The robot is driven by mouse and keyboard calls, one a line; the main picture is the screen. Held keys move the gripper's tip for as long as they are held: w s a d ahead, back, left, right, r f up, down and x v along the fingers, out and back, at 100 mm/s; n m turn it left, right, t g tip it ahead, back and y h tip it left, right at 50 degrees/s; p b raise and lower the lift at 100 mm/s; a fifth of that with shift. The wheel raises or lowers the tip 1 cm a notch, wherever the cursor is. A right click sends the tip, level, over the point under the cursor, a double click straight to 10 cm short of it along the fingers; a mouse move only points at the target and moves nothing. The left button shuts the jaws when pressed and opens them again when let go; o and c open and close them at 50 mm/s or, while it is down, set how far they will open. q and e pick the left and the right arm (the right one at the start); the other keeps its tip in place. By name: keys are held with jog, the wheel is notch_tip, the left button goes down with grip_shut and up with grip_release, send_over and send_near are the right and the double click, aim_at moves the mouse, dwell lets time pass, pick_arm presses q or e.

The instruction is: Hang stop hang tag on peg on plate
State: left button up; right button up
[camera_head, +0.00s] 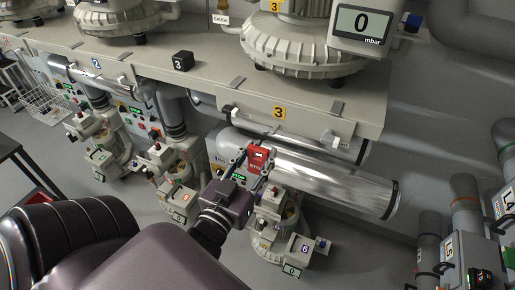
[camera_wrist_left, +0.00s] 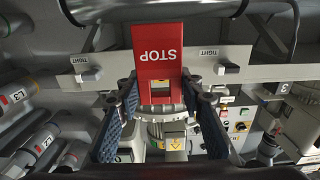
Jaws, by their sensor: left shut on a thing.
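The red stop hang tag (camera_head: 259,158) is between the fingers of my left gripper (camera_head: 257,170), in front of the shiny horizontal tube. In the left wrist view the tag (camera_wrist_left: 157,52) shows white "STOP" lettering, upside down, and a square hole at its lower end. The two dark fingers (camera_wrist_left: 160,93) of my left gripper are shut on its lower part. I cannot make out a peg; the tag covers the middle. My right gripper is not in view.
The silver tube (camera_head: 325,175) lies below the grey bench (camera_head: 215,95). Grey pipes (camera_head: 466,200) stand at the right. Several blowers (camera_head: 300,50) sit on the bench.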

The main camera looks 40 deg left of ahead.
aim_at(272, 133)
pick_arm(q)
jog(key=shift+w+r, duration=0.1)
jog(key=shift+w, duration=0.15)
jog(key=shift+w+a+p, duration=0.25)
jog(key=shift+w+p, duration=0.15)
jog(key=shift+w, duration=0.15)
jog(key=shift+p+x, duration=0.3)
jog(key=shift+x, duration=0.5)
jog(key=shift+p+x, duration=0.35)
jog(key=shift+x, duration=0.6)
jog(key=shift+w+a, duration=0.1)
jog(key=shift+w, duration=0.4)
jog(key=shift+f+p+x, duration=0.25)
jog(key=shift+p+x, duration=0.15)
jog(key=shift+x, duration=0.85)
jog(key=shift+w+a, duration=0.15)
jog(key=shift+w, duration=0.55)
jog(key=shift+f, duration=0.15)
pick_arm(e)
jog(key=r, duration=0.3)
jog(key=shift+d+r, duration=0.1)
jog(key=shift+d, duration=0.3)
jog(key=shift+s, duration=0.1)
